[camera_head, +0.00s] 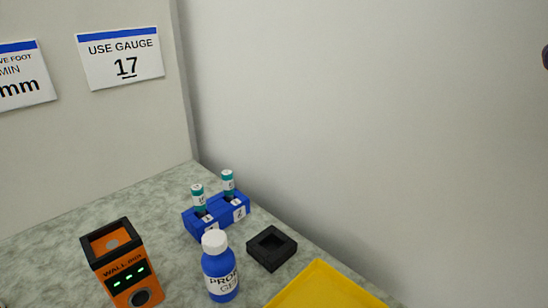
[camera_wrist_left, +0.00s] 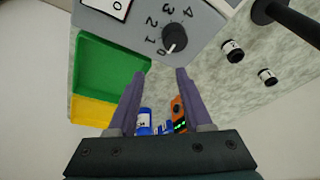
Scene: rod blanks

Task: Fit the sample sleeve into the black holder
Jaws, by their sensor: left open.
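The black holder (camera_head: 272,248) is a low square block with a square recess on top, on the table right of the white-capped blue bottle (camera_head: 220,266). Its recess looks empty. I cannot pick out a sample sleeve with certainty in either view. My right gripper is not in view.
An orange gauge (camera_head: 122,268) stands front left. A yellow tray (camera_head: 322,287) lies front right. The left wrist view shows a green tray (camera_wrist_left: 104,68), a grey panel with a dial (camera_wrist_left: 175,37), and two small dark labelled cylinders (camera_wrist_left: 232,51) (camera_wrist_left: 267,77). A wall borders the table.

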